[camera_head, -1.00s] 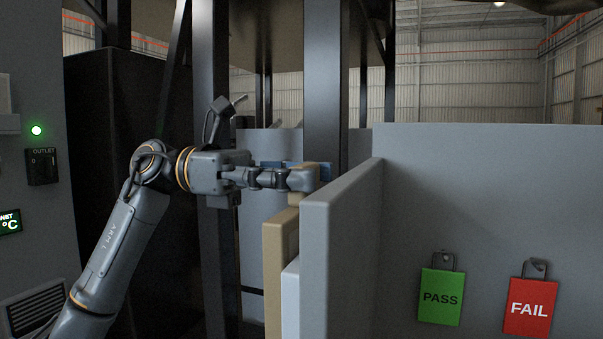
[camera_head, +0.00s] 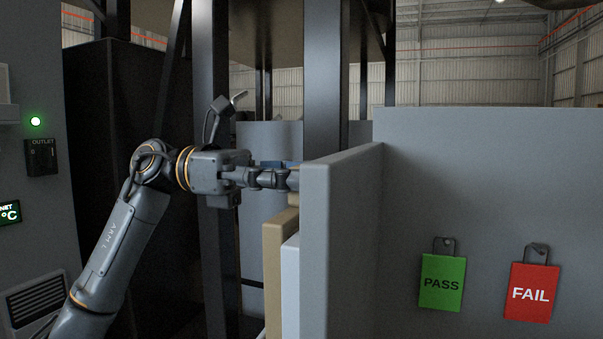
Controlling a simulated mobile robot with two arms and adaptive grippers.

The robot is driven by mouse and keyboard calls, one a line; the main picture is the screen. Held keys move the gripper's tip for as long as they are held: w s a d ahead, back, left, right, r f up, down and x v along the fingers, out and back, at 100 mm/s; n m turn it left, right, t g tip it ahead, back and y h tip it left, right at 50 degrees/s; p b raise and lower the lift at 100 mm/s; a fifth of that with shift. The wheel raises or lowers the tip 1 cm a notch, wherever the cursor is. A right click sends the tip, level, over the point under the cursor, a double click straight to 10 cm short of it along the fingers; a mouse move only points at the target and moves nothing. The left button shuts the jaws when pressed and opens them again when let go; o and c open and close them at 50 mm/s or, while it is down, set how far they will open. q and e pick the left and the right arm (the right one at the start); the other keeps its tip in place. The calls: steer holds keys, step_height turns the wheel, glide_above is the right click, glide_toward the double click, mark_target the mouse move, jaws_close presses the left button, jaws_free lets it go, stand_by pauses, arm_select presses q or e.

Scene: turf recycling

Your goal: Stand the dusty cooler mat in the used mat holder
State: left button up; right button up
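A tan slab (camera_head: 279,262), which I take to be the dusty cooler mat, stands upright and edge-on left of the grey panels; most of it is hidden. My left gripper (camera_head: 287,179) points right just above it, with its fingertips behind the near grey panel. The slab keeps its place under the gripper as the panels shift, so the gripper looks shut on it, though the contact is hidden. A pale panel (camera_head: 290,285) stands between the slab and the thick grey panel (camera_head: 341,235). I cannot tell whether these panels form the used mat holder. My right gripper is not in view.
A wide grey wall (camera_head: 490,180) at right carries a green PASS tag (camera_head: 442,283) and a red FAIL tag (camera_head: 531,293). Dark posts (camera_head: 326,90) stand behind the gripper. A cabinet with an outlet (camera_head: 41,157) is at far left.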

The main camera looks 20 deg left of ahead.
arm_select(q)
steer(key=shift+f, duration=0.25)
steer(key=o, duration=1.3)
steer(key=shift+o, duration=0.2)
steer(key=a, duration=1.2)
steer(key=shift+w, duration=0.15)
steer(key=shift+w, duration=0.1)
